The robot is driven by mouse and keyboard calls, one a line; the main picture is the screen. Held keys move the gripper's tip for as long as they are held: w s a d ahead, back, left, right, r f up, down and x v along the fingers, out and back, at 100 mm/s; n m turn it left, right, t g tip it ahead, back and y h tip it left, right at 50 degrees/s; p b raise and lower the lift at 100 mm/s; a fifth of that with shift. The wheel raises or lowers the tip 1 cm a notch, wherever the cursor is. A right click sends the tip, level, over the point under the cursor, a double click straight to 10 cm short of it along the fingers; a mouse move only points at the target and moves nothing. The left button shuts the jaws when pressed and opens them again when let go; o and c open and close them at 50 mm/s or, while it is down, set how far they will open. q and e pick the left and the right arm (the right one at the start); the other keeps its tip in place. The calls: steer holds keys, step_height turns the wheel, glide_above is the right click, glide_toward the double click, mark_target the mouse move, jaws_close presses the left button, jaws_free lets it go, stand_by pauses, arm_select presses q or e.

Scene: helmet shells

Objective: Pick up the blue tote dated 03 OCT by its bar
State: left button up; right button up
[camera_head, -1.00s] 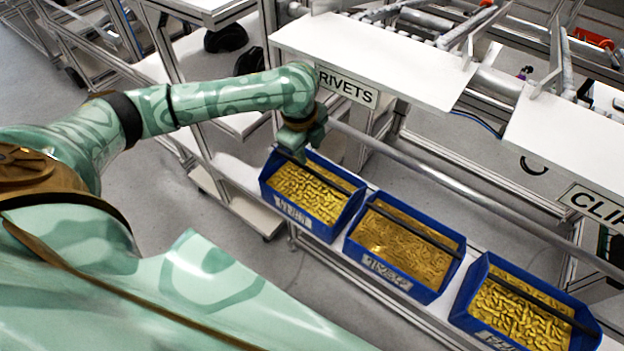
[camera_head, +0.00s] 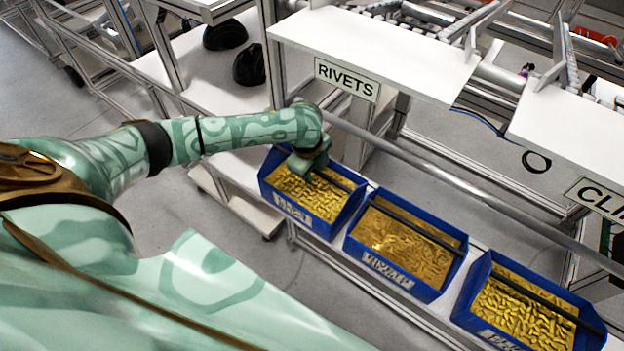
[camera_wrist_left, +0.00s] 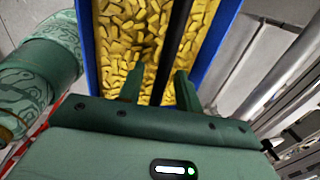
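Three blue totes of gold-coloured small parts stand in a row in the head view: a left tote (camera_head: 350,209), a middle tote (camera_head: 451,272) and a right tote (camera_head: 592,335). Each has a dark bar across its top and a white front label, too blurred to read a date. My left gripper (camera_head: 308,166) is down at the left tote, at its bar (camera_head: 336,181). In the left wrist view, the open fingers of my left gripper (camera_wrist_left: 158,88) stand on either side of the dark bar (camera_wrist_left: 176,45), with gaps showing. My right gripper is not in view.
The totes sit on a pale shelf. A metal rail (camera_head: 450,188) runs just behind them. White shelves above carry a RIVETS sign (camera_head: 346,80) and a partly cut-off second sign (camera_head: 598,198). Dark helmet shells (camera_head: 249,66) lie at the back left.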

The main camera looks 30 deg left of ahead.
arm_select(q)
jaws_close()
stand_by(1.3)
